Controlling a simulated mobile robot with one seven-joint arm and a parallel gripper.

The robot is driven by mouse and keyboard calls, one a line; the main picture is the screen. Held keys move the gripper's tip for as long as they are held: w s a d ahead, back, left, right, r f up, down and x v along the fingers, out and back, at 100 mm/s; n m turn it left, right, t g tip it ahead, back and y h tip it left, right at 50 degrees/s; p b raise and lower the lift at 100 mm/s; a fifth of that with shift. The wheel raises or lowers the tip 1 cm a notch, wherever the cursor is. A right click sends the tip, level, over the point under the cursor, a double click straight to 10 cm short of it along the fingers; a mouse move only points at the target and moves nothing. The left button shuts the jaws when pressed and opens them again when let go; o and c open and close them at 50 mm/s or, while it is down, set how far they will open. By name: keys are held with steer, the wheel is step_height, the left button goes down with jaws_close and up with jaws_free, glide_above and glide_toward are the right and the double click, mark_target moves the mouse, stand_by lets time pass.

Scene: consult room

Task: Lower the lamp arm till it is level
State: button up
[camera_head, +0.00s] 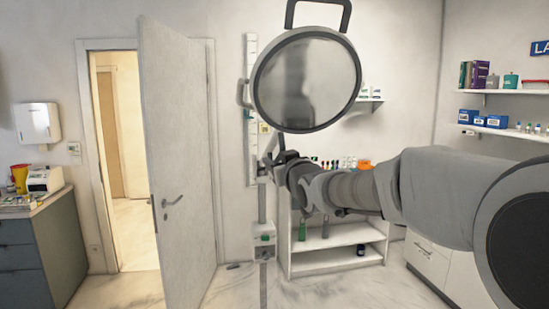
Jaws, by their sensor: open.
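The lamp's round grey head (305,82) hangs in the upper middle with its flat glassy face toward me. A dark handle loop (318,5) rises from its top, and a smaller grip (243,93) sticks out at its left. The lamp arm cannot be made out clearly; the head and my gripper may hide it. My arm reaches in from the right. My gripper (272,158) is just below the lamp head's lower left, open, pointing away from me. I see nothing held in it, and cannot tell whether it touches any part of the lamp.
A white wall rail (251,60) and a thin upright post (262,205) stand behind my gripper. A low white shelf (333,243) with bottles is beyond my arm. A door (178,150) stands open at left, beside a grey cabinet (45,245). Wall shelves (515,88) are at right.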

steer(key=shift+w, duration=0.1)
steer(key=shift+c, duration=0.3)
jaws_close()
stand_by(1.2)
